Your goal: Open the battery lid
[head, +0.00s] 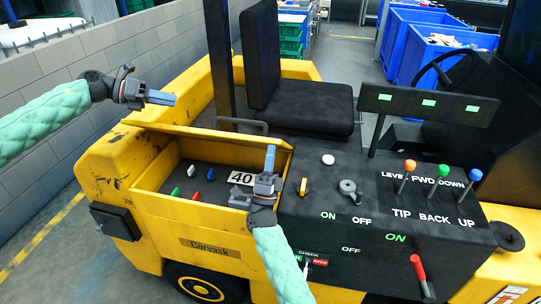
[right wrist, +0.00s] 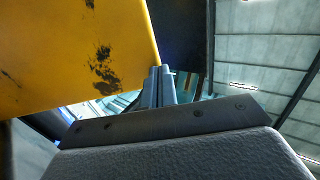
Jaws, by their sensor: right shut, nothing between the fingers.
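The yellow battery box (head: 190,235) on the vehicle's left side shows its dark inside, with small coloured parts and a white "40" label. A yellow panel edge (head: 215,133) runs along its back; I cannot tell for sure whether this is the battery lid. My right gripper (head: 270,158) is shut and empty, fingers up, at the box's right end. In the right wrist view its fingers (right wrist: 158,86) are together beside a scuffed yellow surface (right wrist: 75,60). My left gripper (head: 162,98) looks shut and empty, above the box's back left corner, apart from it.
A black seat (head: 300,105) stands behind the box. A control panel (head: 350,235) with a knob, a key-like switch, coloured levers and a red handle (head: 419,275) lies to the right. A grey block wall (head: 50,100) runs along the left. Blue bins (head: 425,45) stand far back.

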